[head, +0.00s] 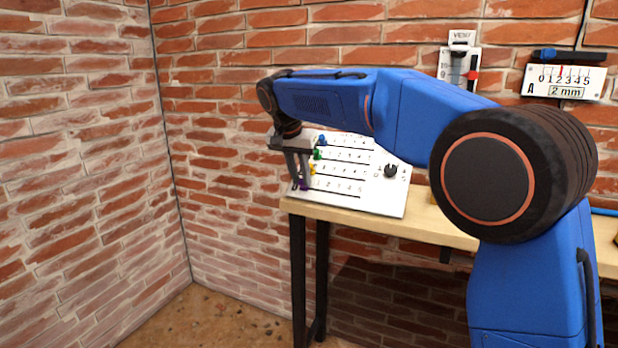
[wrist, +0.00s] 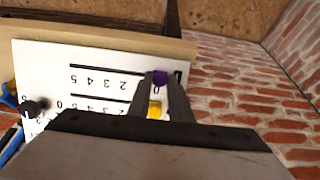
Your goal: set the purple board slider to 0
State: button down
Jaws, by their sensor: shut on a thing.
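The purple slider (wrist: 160,77) sits at the end of its slot by the 0 mark on the white slider board (wrist: 40,65). In the head view the purple slider (head: 303,187) is at the left end of the lowest row, partly hidden by my gripper (head: 302,184). The white board (head: 385,205) leans on the table against the brick wall. In the wrist view my gripper (wrist: 161,76) has its fingertips on both sides of the purple slider and is shut on it.
Yellow (head: 312,169), green (head: 318,154) and blue (head: 322,140) sliders stand in rows above. A black knob (head: 390,171) is at the board's right. The wooden table (head: 425,226) ends just left of the board. Two gauges (head: 458,68) (head: 563,80) hang on the wall.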

jog(key=shift+a, duration=0.15)
jog(key=c, duration=1.6)
grip_release()
jog(key=shift+a, duration=0.1)
jog(key=shift+r, duration=0.15)
jog(key=v, duration=1.7)
